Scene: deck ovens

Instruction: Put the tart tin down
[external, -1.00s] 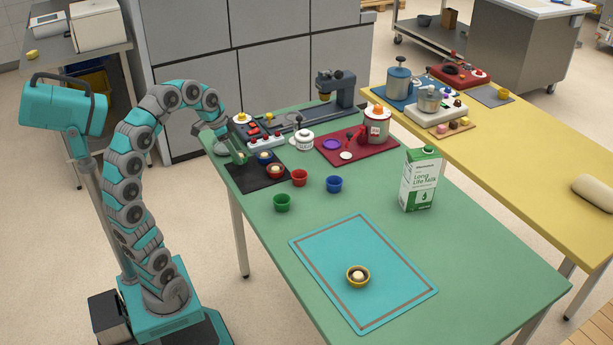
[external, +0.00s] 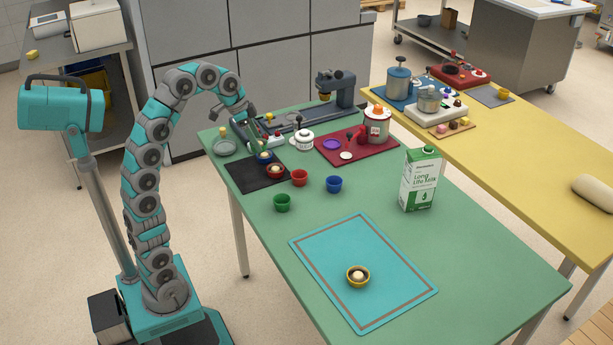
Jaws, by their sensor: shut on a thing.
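My gripper (external: 256,138) is at the far left end of the green table, above the back edge of the black mat (external: 246,177). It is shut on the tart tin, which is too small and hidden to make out. A filled blue tin (external: 265,156) and a filled red tin (external: 275,170) stand on the black mat, close to my gripper. A filled yellow tin (external: 358,276) stands on the teal mat (external: 330,243). A red cup (external: 299,178), a blue cup (external: 334,184) and a green cup (external: 282,203) stand on the bare table.
A glass-like jar (external: 224,147) stands left of my gripper. A white pot (external: 303,139) and a dark red mat (external: 350,155) with items lie to its right. A milk carton (external: 420,178) stands at the right. The front of the black mat is bare.

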